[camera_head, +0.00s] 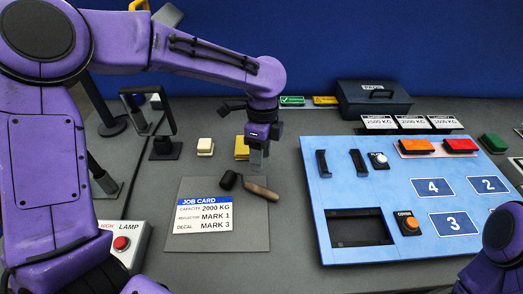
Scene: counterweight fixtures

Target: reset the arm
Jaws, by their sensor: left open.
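My left arm, purple, comes in from the left and reaches over the table. Its gripper (258,158) points down above the back edge of the grey board, near a yellow block (242,148), and holds nothing that I can see. Part of my right arm shows at the lower right corner; its gripper is out of view. A roller-like tool with a brown handle (262,190) lies on the grey board (245,238), in front of the left gripper. A job card (203,215) on that board reads capacity 2000 KG, reflector MARK 1, decal MARK 3.
A blue panel (375,185) with numbered plates, orange and red blocks and a dark recess fills the right side. A dark case (373,98) stands behind it.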

